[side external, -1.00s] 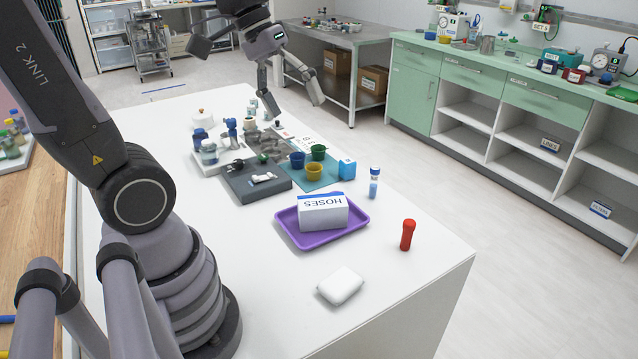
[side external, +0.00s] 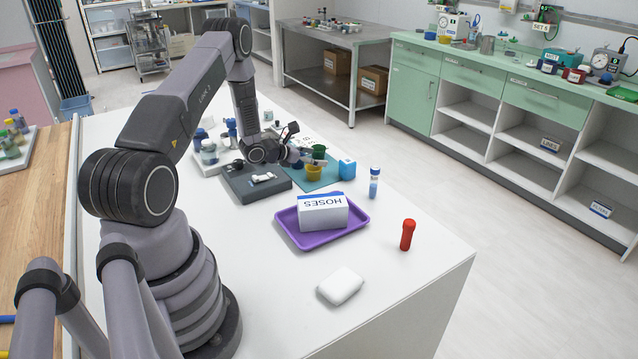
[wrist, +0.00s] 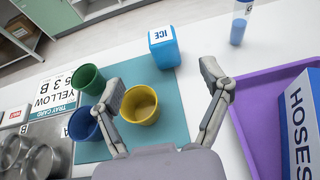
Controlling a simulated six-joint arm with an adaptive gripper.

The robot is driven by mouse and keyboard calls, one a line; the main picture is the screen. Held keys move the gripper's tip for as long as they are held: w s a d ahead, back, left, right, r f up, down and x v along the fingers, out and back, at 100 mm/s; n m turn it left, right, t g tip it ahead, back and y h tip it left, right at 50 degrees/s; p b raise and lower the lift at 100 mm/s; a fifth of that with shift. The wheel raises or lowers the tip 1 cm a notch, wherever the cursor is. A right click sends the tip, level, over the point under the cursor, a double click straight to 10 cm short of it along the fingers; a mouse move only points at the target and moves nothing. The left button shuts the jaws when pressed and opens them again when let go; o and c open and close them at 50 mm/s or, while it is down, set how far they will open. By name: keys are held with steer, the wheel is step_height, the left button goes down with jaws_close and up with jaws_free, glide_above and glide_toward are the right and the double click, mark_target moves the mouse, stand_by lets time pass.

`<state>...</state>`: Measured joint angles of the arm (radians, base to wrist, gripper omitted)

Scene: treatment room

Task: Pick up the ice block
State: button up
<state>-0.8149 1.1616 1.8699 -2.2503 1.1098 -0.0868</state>
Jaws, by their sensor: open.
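The ice block (wrist: 164,48) is a small light-blue cube with a white top marked ICE. In the wrist view it stands beyond my fingertips, on the upper right edge of a teal mat. In the side view the ice block (side external: 347,168) stands to the right of the cups. My gripper (wrist: 162,80) is open, its two fingers spread wide with nothing held. The yellow cup lies between the fingers, partly beside the left one.
The teal mat (wrist: 176,122) bears a yellow cup (wrist: 139,106), a green cup (wrist: 88,79) and a blue cup (wrist: 84,125). A purple tray (side external: 323,235) holds a HOSES box (side external: 323,213). A blue-capped vial (side external: 374,184) stands right of the ice block.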

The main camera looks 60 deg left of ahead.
mark_target(345, 161)
steer(key=x, duration=0.8)
steer(key=shift+a+f, duration=0.1)
steer(key=shift+f, duration=0.15)
steer(key=shift+d+x, duration=0.2)
steer(key=shift+x, duration=2.55)
steer(key=c, duration=1.3)
steer(key=shift+r, duration=0.1)
